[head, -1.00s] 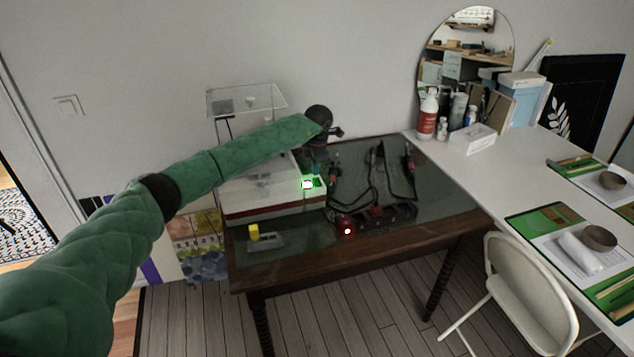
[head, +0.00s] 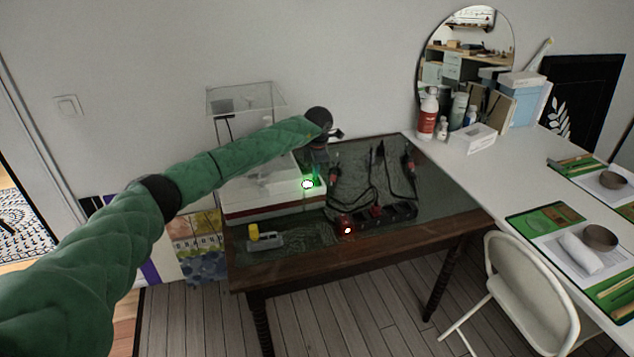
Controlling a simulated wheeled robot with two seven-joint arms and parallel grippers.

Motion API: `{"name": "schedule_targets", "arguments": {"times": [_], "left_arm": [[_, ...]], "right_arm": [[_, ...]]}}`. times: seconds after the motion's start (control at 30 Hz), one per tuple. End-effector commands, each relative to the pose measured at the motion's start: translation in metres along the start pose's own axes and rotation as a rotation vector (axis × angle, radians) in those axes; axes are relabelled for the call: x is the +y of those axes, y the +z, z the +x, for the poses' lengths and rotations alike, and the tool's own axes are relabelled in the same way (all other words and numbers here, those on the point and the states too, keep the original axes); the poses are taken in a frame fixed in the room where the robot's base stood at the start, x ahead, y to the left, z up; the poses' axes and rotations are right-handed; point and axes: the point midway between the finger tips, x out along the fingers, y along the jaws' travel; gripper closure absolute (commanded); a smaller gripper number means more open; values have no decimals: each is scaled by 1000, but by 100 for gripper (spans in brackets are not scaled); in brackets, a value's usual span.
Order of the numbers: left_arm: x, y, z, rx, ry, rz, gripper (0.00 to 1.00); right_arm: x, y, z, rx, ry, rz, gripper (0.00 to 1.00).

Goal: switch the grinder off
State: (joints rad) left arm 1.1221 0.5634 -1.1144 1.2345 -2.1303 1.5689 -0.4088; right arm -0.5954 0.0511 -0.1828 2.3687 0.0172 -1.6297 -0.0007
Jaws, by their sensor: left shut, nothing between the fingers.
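The grinder (head: 262,208) is a white box with a red stripe and a clear shield (head: 245,100) above it. It stands on the dark table. My left gripper (head: 319,177) points down just right of this light, at the grinder's right end. It is shut and empty. It is small and dark here, and I cannot tell if it touches the grinder or its switch. My left arm hides part of the grinder's back. My right gripper is not in view.
A power strip (head: 398,212) with a red light and dark cables lies right of the grinder. A small grey thing with a yellow knob (head: 253,232) sits in front. A white table (head: 510,165) and a white chair (head: 520,290) stand at the right.

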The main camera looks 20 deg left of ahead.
Motion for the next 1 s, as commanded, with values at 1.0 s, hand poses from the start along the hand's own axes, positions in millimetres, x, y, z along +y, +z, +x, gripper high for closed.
{"name": "schedule_targets", "arguments": {"times": [1.0], "left_arm": [[-1, 0, 6, 0, 0, 0, 100]], "right_arm": [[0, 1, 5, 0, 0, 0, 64]]}}
